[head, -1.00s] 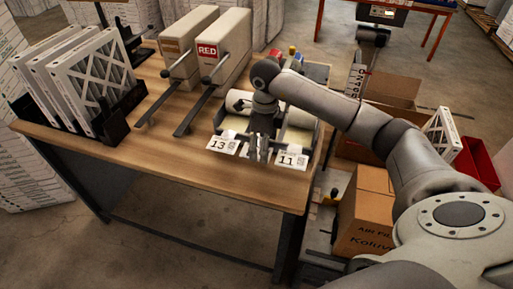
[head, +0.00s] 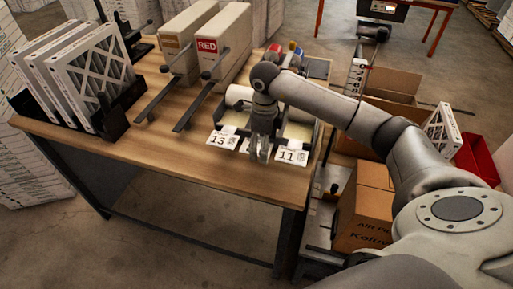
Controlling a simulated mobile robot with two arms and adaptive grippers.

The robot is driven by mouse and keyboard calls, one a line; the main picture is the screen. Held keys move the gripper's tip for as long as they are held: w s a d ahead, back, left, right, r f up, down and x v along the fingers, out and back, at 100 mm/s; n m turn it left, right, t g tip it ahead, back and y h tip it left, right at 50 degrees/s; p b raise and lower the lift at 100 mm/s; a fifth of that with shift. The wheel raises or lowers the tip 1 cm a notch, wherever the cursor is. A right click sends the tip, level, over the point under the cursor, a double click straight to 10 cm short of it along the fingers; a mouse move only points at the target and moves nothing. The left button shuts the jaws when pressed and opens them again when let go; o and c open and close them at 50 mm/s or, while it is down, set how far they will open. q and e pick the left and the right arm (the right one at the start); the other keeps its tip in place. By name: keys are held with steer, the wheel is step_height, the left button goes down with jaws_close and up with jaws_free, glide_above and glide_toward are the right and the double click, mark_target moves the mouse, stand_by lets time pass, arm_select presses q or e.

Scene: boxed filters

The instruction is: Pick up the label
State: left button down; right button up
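A white label marked 13 (head: 221,139) and a white label marked 11 (head: 291,156) hang at the front of the label dispenser (head: 297,130) near the table's front right edge. My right gripper (head: 258,155) points down between these two labels, in front of the dispenser. A sliver of white shows beside its fingers, perhaps a middle label, mostly hidden by the gripper. The fingers look close together, but I cannot tell whether they are shut or hold anything. My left gripper is not in view.
Two beige dispensers stand behind, one marked RED (head: 208,46), with dark bars reaching forward. Framed filters (head: 100,75) stand in a black rack at the left. Cardboard boxes (head: 366,215) and a red bin (head: 477,160) are at the right. The wooden table's (head: 165,150) front middle is clear.

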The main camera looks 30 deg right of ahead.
steer(key=shift+c, duration=0.3)
steer(key=c, duration=0.7)
steer(key=shift+o, duration=0.2)
steer(key=shift+r, duration=0.1)
